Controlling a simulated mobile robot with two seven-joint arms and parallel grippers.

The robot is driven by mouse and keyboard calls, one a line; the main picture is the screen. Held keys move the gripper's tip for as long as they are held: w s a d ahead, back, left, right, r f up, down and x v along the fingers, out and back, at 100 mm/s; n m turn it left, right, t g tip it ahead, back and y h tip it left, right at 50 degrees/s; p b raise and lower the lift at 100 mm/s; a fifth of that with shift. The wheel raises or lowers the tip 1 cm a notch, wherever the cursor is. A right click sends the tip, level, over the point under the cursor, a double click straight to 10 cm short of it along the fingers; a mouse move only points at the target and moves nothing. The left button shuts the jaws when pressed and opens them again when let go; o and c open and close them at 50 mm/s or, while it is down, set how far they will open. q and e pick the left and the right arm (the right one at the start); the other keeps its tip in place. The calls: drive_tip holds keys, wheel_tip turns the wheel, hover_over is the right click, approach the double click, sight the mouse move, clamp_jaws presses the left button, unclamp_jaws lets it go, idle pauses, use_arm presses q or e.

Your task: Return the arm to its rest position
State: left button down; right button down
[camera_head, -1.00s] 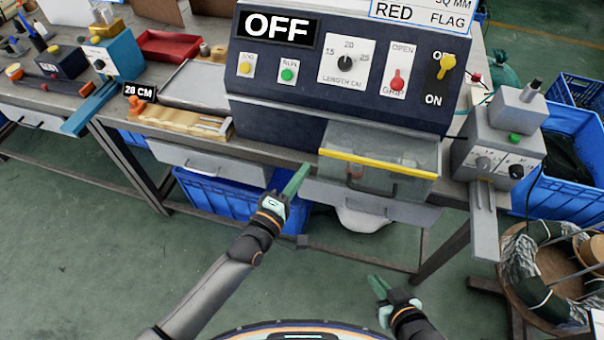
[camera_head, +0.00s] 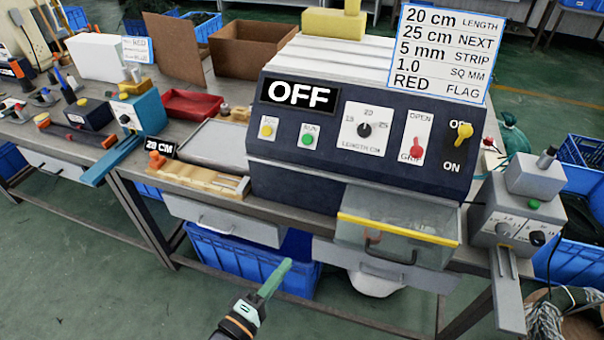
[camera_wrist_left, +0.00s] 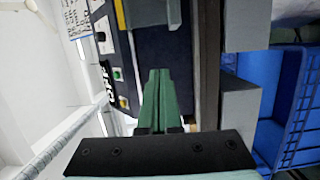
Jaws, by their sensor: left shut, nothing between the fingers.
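My left gripper (camera_head: 276,277) is low in the head view, in front of the bench and in the air before a blue crate. Its green fingers are together and hold nothing. In the left wrist view the same closed fingers (camera_wrist_left: 160,95) point toward the dark machine front, apart from it. My right gripper is not in the head view now.
The dark control machine (camera_head: 350,180) with an OFF sign stands on the bench, with a clear yellow-edged cover (camera_head: 395,240) at its front. A blue crate (camera_head: 225,262) sits under the bench. A grey device (camera_head: 520,215) stands at the right. Green floor lies open at lower left.

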use_arm(q)
drive_tip(key=s+a+f+m+g+y+p, duration=0.1)
drive_tip(key=s+a+f+m+g+y, duration=0.5)
drive_tip(key=s+a+f+m, duration=0.5)
drive_tip(key=s+m, duration=0.1)
drive_tip(key=m, duration=0.1)
drive_tip(key=shift+f+m+y+p, duration=0.3)
drive_tip(key=shift+m+y, duration=0.1)
